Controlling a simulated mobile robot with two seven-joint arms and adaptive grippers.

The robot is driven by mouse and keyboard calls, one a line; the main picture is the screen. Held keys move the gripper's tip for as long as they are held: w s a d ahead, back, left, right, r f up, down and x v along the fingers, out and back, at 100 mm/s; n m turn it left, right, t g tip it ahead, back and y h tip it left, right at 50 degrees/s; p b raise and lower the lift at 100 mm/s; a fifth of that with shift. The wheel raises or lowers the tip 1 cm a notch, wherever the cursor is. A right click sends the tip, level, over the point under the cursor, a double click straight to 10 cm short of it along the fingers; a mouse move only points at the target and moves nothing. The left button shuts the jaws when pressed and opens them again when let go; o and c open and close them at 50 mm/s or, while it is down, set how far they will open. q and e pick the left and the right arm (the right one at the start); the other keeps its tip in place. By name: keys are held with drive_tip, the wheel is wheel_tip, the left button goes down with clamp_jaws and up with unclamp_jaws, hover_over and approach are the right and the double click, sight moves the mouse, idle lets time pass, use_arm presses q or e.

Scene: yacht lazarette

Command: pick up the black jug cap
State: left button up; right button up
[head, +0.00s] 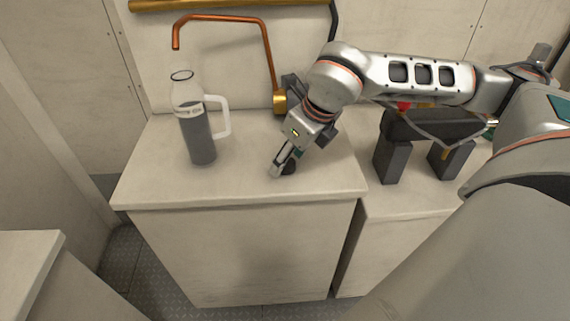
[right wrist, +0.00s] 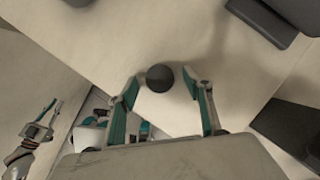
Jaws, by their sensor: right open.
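The black jug cap (head: 289,168) is a small dark round disc on the pale counter, partly hidden by my right gripper in the head view. It shows whole in the right wrist view (right wrist: 160,77). My right gripper (head: 281,167) points down at it, open and empty. In the right wrist view the cap lies between the two fingertips, near their level; I cannot tell whether either touches it. The uncapped jug (head: 199,135), clear above and dark grey below with a white handle, stands upright to the left. My left gripper (right wrist: 43,119) shows small in the right wrist view.
A copper pipe (head: 268,55) with a brass fitting (head: 280,101) rises behind the cap. A black block-legged object (head: 392,162) stands on the right-hand counter. The pale counter (head: 235,185) is clear between the jug and its front edge.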

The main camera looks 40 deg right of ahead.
sight(288, 163)
drive_tip(key=shift+w+f, duration=0.15)
drive_tip(key=shift+f, duration=0.2)
drive_tip(key=c, duration=0.8)
use_arm(q)
drive_tip(key=shift+w+a+r, duration=0.1)
drive_tip(key=shift+w+r, duration=0.15)
drive_tip(key=shift+w, duration=0.1)
use_arm(e)
drive_tip(key=shift+o, duration=0.2)
use_arm(q)
drive_tip(key=shift+s+f, duration=0.15)
use_arm(e)
drive_tip(key=shift+r, duration=0.1)
